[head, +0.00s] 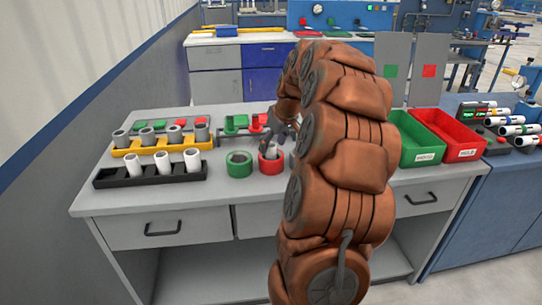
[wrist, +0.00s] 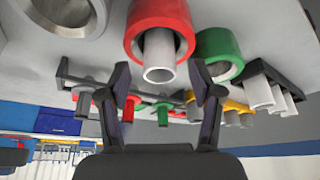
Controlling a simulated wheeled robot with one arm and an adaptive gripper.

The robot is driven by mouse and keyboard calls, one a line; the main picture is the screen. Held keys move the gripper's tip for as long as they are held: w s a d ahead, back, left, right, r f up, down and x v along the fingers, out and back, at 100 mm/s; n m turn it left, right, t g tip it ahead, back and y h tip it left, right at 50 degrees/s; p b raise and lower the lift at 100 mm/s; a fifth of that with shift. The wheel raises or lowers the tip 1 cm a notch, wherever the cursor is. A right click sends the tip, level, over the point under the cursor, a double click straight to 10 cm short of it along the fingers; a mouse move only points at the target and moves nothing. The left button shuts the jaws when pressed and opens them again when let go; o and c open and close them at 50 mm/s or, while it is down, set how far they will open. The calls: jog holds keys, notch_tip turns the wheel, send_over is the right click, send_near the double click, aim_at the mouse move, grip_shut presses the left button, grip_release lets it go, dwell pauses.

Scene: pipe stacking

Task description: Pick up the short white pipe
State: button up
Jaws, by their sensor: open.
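Several white pipes (head: 163,163) stand upright in a black rack (head: 120,181) at the table's front left; some show in the wrist view (wrist: 258,92). A light grey-white pipe (wrist: 159,58) stands inside a red ring (wrist: 135,25). In the head view this ring (head: 265,166) is right of the green ring (head: 239,170), with the pipe (head: 271,150) rising from it. I cannot tell for sure which pipe is the short white one. My gripper (head: 283,132) is open and empty near the red ring; in the wrist view its fingers (wrist: 161,78) spread either side of the ring's pipe.
A yellow rack (head: 180,147) of grey pipes stands behind the black rack. A stand with green and red parts (head: 240,130) is behind the rings. Green (head: 415,160) and red (head: 462,155) bins are at the right. My arm hides the table's middle right.

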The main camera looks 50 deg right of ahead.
jog(key=shift+x, duration=1)
jog(key=shift+c, duration=0.2)
jog(key=shift+r, duration=0.1)
jog(key=c, duration=1.1)
